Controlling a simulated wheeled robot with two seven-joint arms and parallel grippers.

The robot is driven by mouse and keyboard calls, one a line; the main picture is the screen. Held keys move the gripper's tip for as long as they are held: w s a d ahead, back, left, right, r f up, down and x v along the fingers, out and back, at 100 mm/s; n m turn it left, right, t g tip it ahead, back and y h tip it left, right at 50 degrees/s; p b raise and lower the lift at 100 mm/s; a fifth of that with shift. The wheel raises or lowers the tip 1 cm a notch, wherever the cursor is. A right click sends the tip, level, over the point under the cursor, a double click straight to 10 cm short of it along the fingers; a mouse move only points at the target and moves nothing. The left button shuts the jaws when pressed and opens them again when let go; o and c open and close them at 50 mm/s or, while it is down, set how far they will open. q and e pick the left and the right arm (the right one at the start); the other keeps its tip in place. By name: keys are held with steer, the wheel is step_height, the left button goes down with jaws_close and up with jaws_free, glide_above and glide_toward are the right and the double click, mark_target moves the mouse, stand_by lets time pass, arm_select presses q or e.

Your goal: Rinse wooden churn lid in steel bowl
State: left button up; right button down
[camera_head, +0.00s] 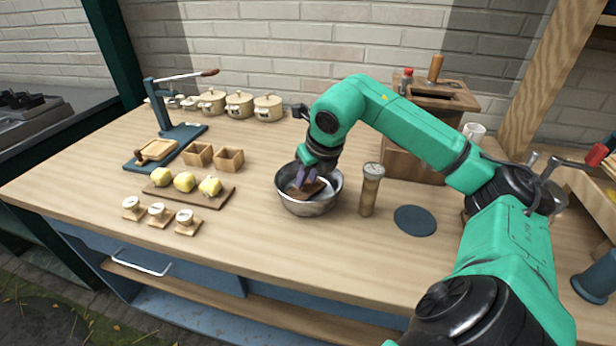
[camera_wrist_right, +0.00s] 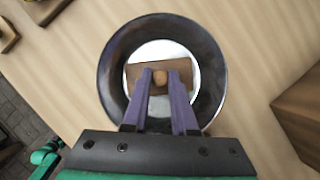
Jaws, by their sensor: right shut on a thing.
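The steel bowl (camera_head: 310,207) stands on the wooden counter, a little right of the middle in the head view. The brown wooden churn lid (camera_head: 305,188) is inside the bowl, over a pale surface. In the right wrist view the lid (camera_wrist_right: 140,74) is a rectangle with a round knob, inside the bowl's rim (camera_wrist_right: 112,70). My right gripper (camera_head: 308,176) reaches down into the bowl. In the right wrist view its purple fingers (camera_wrist_right: 160,88) are shut on the lid's knob. Whether the lid touches the bowl's bottom cannot be told. My left gripper is not in view.
A wooden cylinder with a pale top (camera_head: 371,190) stands close right of the bowl, and a dark round mat (camera_head: 415,220) lies beyond it. A wooden churn box (camera_head: 431,104) stands behind. A board with yellow lumps (camera_head: 190,193) is at left. The counter in front is clear.

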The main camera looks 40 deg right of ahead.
steer(key=shift+r+p, duration=3.4)
steer(key=shift+r, duration=0.35)
step_height(320, 180, up, 4)
steer(key=p, duration=0.4)
